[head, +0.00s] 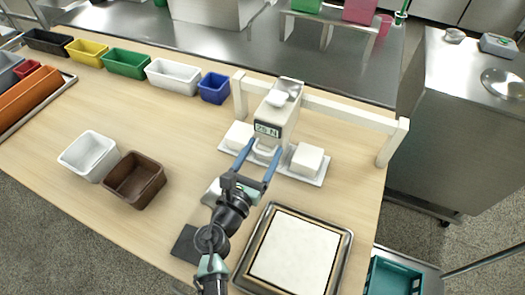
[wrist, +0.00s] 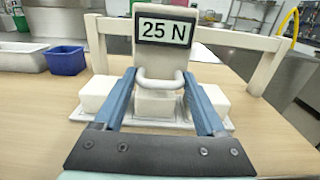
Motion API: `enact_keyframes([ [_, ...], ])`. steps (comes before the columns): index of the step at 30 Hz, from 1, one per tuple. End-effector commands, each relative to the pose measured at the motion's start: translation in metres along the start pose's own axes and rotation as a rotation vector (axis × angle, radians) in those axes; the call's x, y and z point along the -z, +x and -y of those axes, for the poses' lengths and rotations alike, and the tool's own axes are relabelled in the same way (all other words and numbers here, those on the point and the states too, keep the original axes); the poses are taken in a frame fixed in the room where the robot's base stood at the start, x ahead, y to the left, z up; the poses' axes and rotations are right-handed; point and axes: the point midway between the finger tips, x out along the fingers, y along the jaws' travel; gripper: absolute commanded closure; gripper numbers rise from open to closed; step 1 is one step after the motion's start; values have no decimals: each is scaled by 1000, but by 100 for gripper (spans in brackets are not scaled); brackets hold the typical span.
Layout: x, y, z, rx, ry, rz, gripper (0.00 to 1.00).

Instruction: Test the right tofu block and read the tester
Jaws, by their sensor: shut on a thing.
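The tester (head: 280,115) is a pale upright box with a display reading 25 N, clear in the wrist view (wrist: 165,30). My gripper (head: 264,148) has its blue fingers on both sides of the tester's white loop handle (wrist: 160,84) and is shut on it. Three white tofu blocks stand in a row on a pale tray (head: 315,181). The right tofu block (head: 308,158) is to the right of the tester and clear of my fingers. The left tofu block (head: 240,134) is on the other side. The middle tofu block (wrist: 157,104) is behind the handle; contact with the tester cannot be told.
A pale frame (head: 345,110) with posts and a crossbar stands around the tester. A square tray with a white sheet (head: 295,250) lies at the front right. White (head: 89,155) and brown (head: 135,180) bins stand left, with several coloured bins behind. Table between is clear.

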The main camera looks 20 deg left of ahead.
Motion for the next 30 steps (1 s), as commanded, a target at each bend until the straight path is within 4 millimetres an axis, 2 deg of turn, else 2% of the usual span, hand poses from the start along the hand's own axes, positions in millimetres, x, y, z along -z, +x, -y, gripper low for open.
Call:
enact_keyframes([
  [1, 0, 0, 2, 5, 0, 0, 92],
  [3, 0, 0, 2, 5, 0, 0, 100],
  [10, 0, 0, 6, 8, 0, 0, 100],
  [13, 0, 1, 24, 13, 0, 0, 100],
  [18, 1, 1, 68, 19, -1, 0, 100],
  [21, 1, 1, 87, 16, 0, 1, 100],
  [24, 0, 0, 96, 10, 0, 0, 100],
  [30, 0, 0, 95, 1, 0, 1, 100],
])
